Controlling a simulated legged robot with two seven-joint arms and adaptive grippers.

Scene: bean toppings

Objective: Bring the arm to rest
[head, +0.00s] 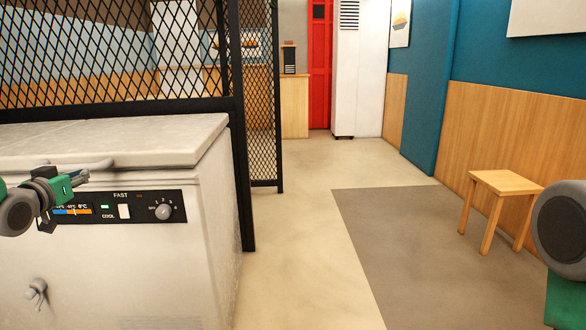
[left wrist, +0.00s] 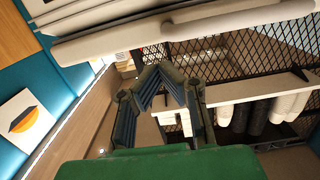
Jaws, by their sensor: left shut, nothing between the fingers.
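My left gripper (head: 78,180) is at the left edge of the head view, in front of the white chest freezer (head: 190,240). It sits by the freezer's control panel (head: 150,207) and just below the lid's handle bar. Its green and black fingers also show in the left wrist view (left wrist: 162,78), closed together with nothing between them. Whether it touches the freezer cannot be told. Only a grey joint and a green link of my right arm show at the right edge of the head view. My right gripper is out of view.
A black mesh partition (head: 262,100) stands behind and beside the freezer. A small wooden stool (head: 506,182) stands by the right wall. The floor between them (head: 300,230) is clear. A red door (head: 319,70) and a white cabinet (head: 357,75) are at the far end.

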